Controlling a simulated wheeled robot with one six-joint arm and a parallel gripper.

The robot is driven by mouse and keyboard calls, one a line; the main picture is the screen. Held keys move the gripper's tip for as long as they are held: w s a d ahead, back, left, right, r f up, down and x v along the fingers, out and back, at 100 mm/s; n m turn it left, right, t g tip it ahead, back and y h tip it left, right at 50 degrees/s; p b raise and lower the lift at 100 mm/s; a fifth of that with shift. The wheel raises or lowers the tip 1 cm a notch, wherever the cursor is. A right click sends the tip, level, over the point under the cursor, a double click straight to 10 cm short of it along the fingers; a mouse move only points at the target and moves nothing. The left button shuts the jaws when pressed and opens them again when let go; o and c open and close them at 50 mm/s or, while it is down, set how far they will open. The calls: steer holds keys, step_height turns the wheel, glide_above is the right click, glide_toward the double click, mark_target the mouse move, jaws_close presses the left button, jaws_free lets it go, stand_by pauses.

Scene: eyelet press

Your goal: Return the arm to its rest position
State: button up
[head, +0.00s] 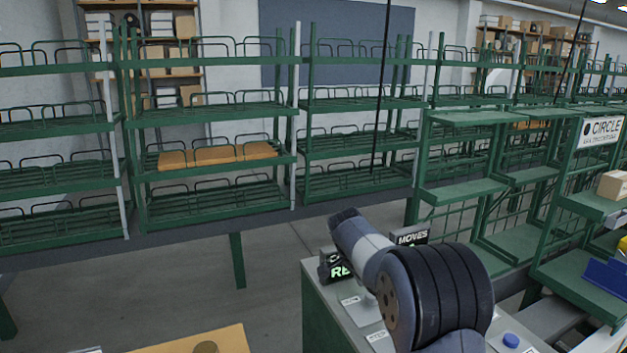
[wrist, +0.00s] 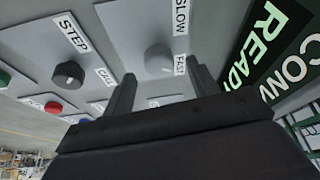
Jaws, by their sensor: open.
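My gripper (wrist: 163,88) is open in the wrist view, its two dark fingers apart with nothing between them. It is over a grey control panel with a STEP knob (wrist: 68,75), a grey knob (wrist: 158,58) beside SLOW and FAST labels, and a red button (wrist: 53,107). I cannot tell whether a finger touches the panel. A dark sign with green READ lettering (wrist: 262,45) is at the right. In the head view my arm reaches over the control cabinet (head: 318,310) and hides much of its top; the gripper's fingers are hidden there.
Green racks (head: 215,115) stand along the back, one shelf holding orange-brown pieces (head: 217,155). Green stepped shelves with a CIRCLE sign (head: 602,130) are at the right, with a cardboard box (head: 613,186). A MOVES sign (head: 411,236) is behind my arm. Floor at left centre is clear.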

steer(key=shift+x, duration=1.15)
